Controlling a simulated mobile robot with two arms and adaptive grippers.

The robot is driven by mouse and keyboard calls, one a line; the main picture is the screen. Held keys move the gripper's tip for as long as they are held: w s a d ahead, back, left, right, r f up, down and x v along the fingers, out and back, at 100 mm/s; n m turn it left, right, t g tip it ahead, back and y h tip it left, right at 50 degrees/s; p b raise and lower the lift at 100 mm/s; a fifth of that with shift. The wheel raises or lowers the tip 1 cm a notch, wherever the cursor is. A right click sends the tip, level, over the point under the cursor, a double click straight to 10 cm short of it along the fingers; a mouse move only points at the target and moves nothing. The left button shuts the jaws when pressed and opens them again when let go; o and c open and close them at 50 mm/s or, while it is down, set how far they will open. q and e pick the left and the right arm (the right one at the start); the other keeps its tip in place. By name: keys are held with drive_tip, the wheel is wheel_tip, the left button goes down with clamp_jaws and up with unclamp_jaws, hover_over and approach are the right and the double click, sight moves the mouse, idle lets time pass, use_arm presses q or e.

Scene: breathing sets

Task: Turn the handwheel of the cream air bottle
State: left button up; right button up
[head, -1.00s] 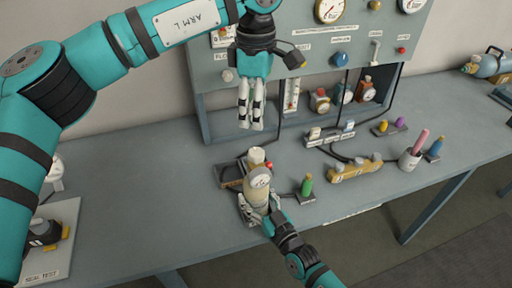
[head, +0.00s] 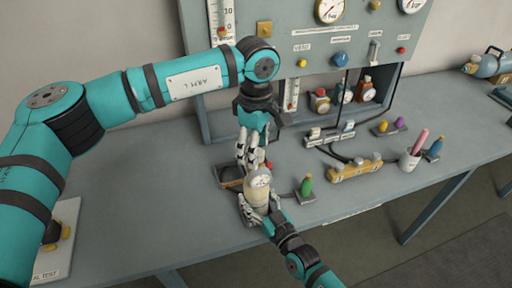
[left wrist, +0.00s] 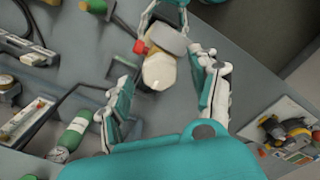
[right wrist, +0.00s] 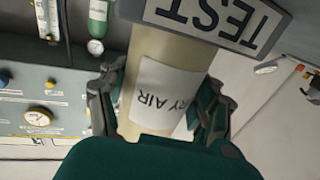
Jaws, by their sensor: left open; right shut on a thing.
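The cream air bottle (head: 259,198) stands near the front edge of the bench, with a round gauge on its upper part. In the right wrist view its label (right wrist: 162,92) reads partly "RY AIR". My right gripper (head: 262,211) is shut around the bottle's body, one finger on each side (right wrist: 160,105).
A yellow manifold (head: 355,170), a cup with a pink item (head: 409,160) and a blue bottle (head: 433,150) are further right. The gauge panel (head: 305,50) rises behind. The front right bench is clear.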

use_arm(q)
drive_tip(key=shift+f, duration=0.25)
drive_tip(key=c, duration=1.1)
drive_tip(key=shift+c, duration=0.2)
drive_tip(key=shift+n, duration=0.4)
drive_tip(key=n, duration=0.5)
drive_tip(key=shift+n, duration=0.4)
drive_tip(key=n, duration=0.5)
drive_tip(key=shift+w+r+n, duration=0.1)
drive_tip(key=shift+n, duration=0.2)
